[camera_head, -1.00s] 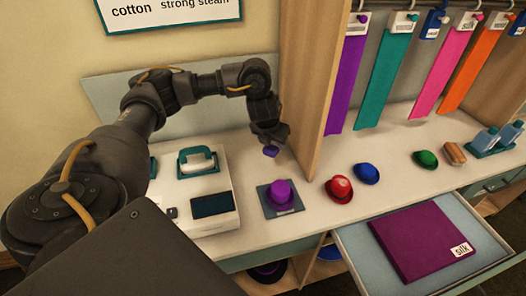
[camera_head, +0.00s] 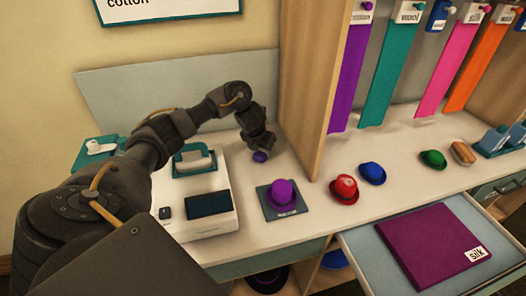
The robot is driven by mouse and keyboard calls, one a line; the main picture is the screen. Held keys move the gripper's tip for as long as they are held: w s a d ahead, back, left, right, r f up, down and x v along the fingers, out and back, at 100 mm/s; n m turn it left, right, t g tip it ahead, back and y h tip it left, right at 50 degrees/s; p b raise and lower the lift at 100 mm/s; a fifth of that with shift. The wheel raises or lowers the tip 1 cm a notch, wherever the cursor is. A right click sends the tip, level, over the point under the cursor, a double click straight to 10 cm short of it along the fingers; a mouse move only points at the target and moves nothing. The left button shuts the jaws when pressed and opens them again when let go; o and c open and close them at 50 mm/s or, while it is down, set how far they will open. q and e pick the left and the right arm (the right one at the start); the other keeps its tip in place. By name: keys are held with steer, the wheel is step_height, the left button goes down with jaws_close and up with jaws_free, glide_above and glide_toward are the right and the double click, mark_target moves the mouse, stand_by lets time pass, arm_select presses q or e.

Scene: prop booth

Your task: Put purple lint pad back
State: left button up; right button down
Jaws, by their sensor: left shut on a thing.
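The purple lint pad (camera_head: 260,156) is a small dark purple piece at the tip of my left gripper (camera_head: 259,149). The gripper points down and is shut on it. They are over the white counter behind the purple hat (camera_head: 283,192), left of the wooden divider. I cannot tell whether the pad touches the counter. The hat sits on a dark square mat (camera_head: 267,208), apart from the pad. My right gripper is not in view.
A white machine with a teal handle (camera_head: 207,222) stands left of the hat. Red (camera_head: 345,190), blue (camera_head: 372,173) and green (camera_head: 433,159) hats lie right of the divider (camera_head: 310,100). An open drawer (camera_head: 362,254) holding a purple silk folder (camera_head: 430,246) juts out in front.

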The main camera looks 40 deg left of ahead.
arm_select(q)
steer(key=o, duration=0.9)
steer(key=shift+f, duration=0.1)
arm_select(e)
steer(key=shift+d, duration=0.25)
arm_select(q)
steer(key=shift+r, duration=0.45)
steer(key=p+v, duration=0.5)
steer(key=v, duration=0.6)
steer(key=shift+s+d+r, duration=0.1)
steer(key=shift+s+r, duration=0.05)
steer(key=shift+s, duration=0.15)
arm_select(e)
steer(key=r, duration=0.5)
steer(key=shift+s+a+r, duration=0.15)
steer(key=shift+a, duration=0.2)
